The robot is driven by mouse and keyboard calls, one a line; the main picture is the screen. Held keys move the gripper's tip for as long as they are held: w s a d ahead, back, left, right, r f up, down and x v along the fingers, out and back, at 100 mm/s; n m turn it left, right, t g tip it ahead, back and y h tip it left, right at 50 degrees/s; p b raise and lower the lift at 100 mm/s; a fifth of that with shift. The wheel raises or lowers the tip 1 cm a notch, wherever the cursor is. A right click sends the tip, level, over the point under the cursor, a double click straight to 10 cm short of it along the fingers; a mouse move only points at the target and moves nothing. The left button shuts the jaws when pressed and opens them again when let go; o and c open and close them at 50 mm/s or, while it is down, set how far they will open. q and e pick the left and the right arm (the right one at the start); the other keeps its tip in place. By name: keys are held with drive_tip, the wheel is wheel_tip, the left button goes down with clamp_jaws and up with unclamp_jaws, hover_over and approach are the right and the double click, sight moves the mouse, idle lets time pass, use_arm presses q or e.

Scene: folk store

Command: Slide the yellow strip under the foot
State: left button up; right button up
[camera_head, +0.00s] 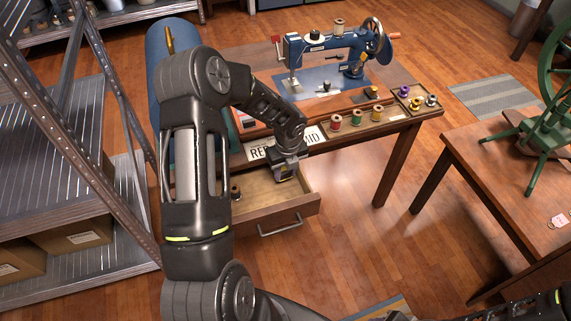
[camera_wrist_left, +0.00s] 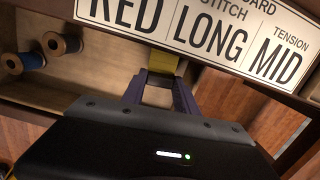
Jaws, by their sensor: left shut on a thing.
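My left gripper (camera_head: 287,172) is over the open drawer (camera_head: 262,210) at the table's front. In the left wrist view its two fingers (camera_wrist_left: 160,84) are shut on a yellow piece (camera_wrist_left: 163,62), which looks like the yellow strip. Only a small part of it shows, just below the white card; in the head view I cannot make it out. The blue sewing machine (camera_head: 330,48) stands on the table behind the gripper. Its foot (camera_head: 295,86) is at the machine's left end, up and beyond the gripper. My right gripper is not in view.
Two spools (camera_wrist_left: 62,45) lie in the drawer. Thread spools (camera_head: 357,117) stand in a tray to the right. A blue roll (camera_head: 165,70) and metal shelving (camera_head: 75,130) are at left.

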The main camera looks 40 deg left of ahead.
use_arm(q)
drive_tip(key=shift+s+n, duration=0.1)
drive_tip(key=shift+n, duration=0.2)
drive_tip(key=shift+s+a+n, duration=0.1)
drive_tip(key=shift+s+n, duration=0.15)
drive_tip(key=shift+n, duration=0.35)
drive_tip(key=shift+s+r+n+g, duration=0.1)
drive_tip(key=shift+s+n+g, duration=0.25)
drive_tip(key=shift+n, duration=0.65)
drive_tip(key=n, duration=0.2)
drive_tip(key=s+n, duration=0.1)
drive_tip(key=shift+a+r+n, duration=0.2)
drive_tip(key=shift+r+n, duration=0.05)
drive_tip(key=shift+n, duration=0.15)
drive_tip(key=w+d+r+n, duration=0.3)
drive_tip(key=d+r+n, duration=0.5)
drive_tip(key=d+r, duration=0.1)
drive_tip(key=w+d+r+n+g+h, duration=0.1)
drive_tip(key=w+d+r+n, duration=0.1)
drive_tip(key=d+r+n, duration=0.6)
drive_tip(key=shift+w+d+r, duration=0.4)
drive_tip(key=shift+d+r, duration=0.5)
drive_tip(key=shift+d, duration=0.1)
drive_tip(key=shift+g, duration=0.25)
